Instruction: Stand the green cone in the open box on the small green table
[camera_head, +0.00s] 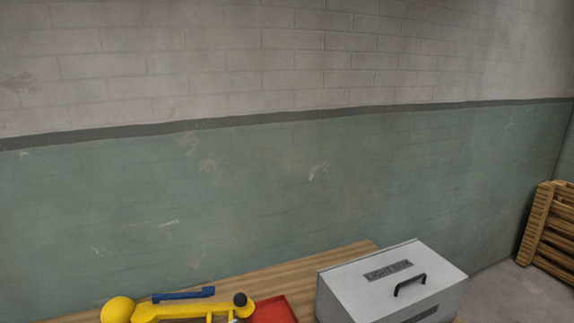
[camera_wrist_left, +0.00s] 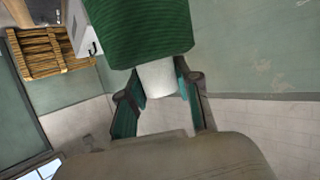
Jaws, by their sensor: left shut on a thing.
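The green cone (camera_wrist_left: 138,36) fills the top middle of the left wrist view, its ribbed green body above a short white end. My left gripper (camera_wrist_left: 158,80) is shut on that white end, one finger on each side. The far end of the cone is cut off by the picture's edge. Neither of my grippers shows in the head view. I see no small green table and no open box in either view.
A wooden table (camera_head: 290,272) runs along the bottom of the head view. On it are a grey lidded light box (camera_head: 390,285) with a black handle, a yellow device (camera_head: 165,312), a blue bar (camera_head: 184,295) and a red thing (camera_head: 272,311). Wooden pallets (camera_head: 549,228) stand at the right.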

